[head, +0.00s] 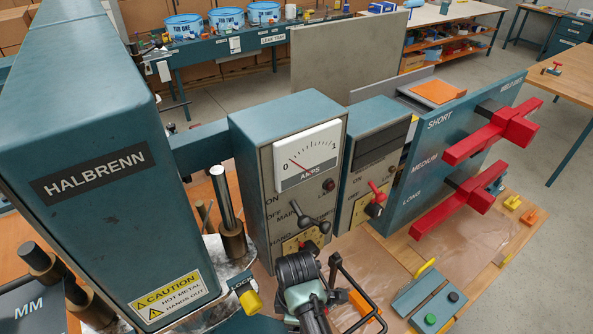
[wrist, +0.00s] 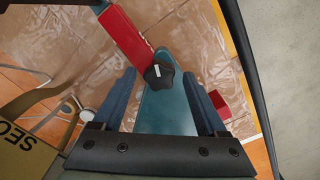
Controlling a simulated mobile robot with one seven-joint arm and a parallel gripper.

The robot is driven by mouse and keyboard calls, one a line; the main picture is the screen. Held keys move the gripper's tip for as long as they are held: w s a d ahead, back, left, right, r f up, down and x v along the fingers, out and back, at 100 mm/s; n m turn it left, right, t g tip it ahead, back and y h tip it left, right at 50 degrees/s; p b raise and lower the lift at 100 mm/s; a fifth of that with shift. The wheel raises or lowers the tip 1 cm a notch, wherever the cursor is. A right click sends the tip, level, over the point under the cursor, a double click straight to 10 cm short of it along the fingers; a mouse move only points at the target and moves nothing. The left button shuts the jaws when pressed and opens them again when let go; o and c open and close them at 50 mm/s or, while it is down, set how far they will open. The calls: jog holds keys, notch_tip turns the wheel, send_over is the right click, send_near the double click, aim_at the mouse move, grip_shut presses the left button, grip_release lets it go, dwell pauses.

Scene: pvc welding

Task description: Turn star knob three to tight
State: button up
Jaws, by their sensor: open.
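In the wrist view, a black star knob (wrist: 160,77) with a small white mark sits on a teal plate (wrist: 163,110). No number is readable on it, so I cannot tell whether it is star knob three. My gripper (wrist: 159,73) is open, with its two blue fingers on either side of the knob in the picture. Gaps show between the fingers and the knob, and I cannot tell the height between them. In the head view, my dark wrist hides part of the bench, and I cannot make out this knob.
A red bar (wrist: 124,32) runs up from beside the knob. In the head view, a teal panel (head: 428,150) carries two large red handles (head: 455,205). An AMPS meter box (head: 262,170) and a HALBRENN cabinet (head: 80,120) stand left. A button box (head: 428,298) lies front right.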

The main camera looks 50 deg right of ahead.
grip_shut()
jog(key=shift+m, duration=0.3)
jog(key=m+p, duration=0.1)
jog(key=m, duration=0.1)
jog(key=shift+r+m+p, duration=0.15)
jog(key=shift+m+p, duration=0.15)
jog(key=shift+p, duration=0.05)
jog(key=m+p, duration=0.1)
jog(key=m, duration=0.2)
jog(key=shift+m, duration=0.3)
jog(key=m+p, duration=0.1)
jog(key=m, duration=0.2)
jog(key=shift+m+p, duration=0.4)
jog(key=shift+m, duration=1.7)
